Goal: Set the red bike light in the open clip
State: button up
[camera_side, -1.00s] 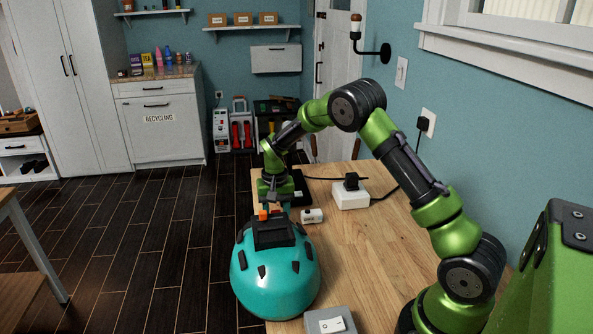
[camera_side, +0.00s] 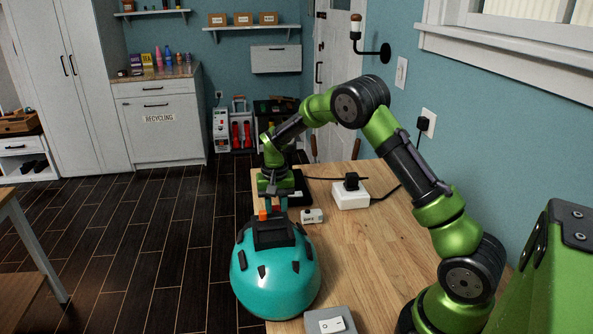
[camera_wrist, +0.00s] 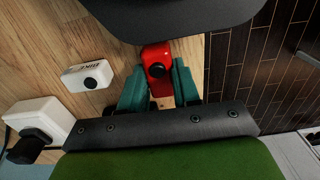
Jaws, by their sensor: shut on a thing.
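The red bike light (camera_wrist: 156,62) is between the teal fingers of my gripper (camera_wrist: 160,85) in the wrist view, with a dark round spot on its face. My gripper is shut on it. In the side view my gripper (camera_side: 276,201) points down just behind the black block (camera_side: 274,234) on top of a teal helmet (camera_side: 275,282). A small orange-red piece (camera_side: 263,215) shows at the block's back edge; I cannot tell whether it is the light. The open clip is not clearly seen.
A small white device (camera_side: 312,216) lies on the wooden table right of the helmet. A white box with a black plug (camera_side: 350,195) stands behind it. A grey switch box (camera_side: 331,322) is at the front. The table's left edge drops to the dark floor.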

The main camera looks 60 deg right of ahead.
aim_at(276, 210)
jog(key=shift+r, duration=2.2)
jog(key=shift+r, duration=0.4)
notch_tip(276, 210, up, 18)
jog(key=s+a+n, duration=1.2)
jog(key=a+n, duration=0.3)
jog(key=n, duration=0.3)
jog(key=shift+w+a+f, duration=0.1)
jog(key=shift+f, duration=2.35)
jog(key=shift+w+f, duration=0.1)
jog(key=shift+f, duration=2.3)
jog(key=shift+f, duration=0.7)
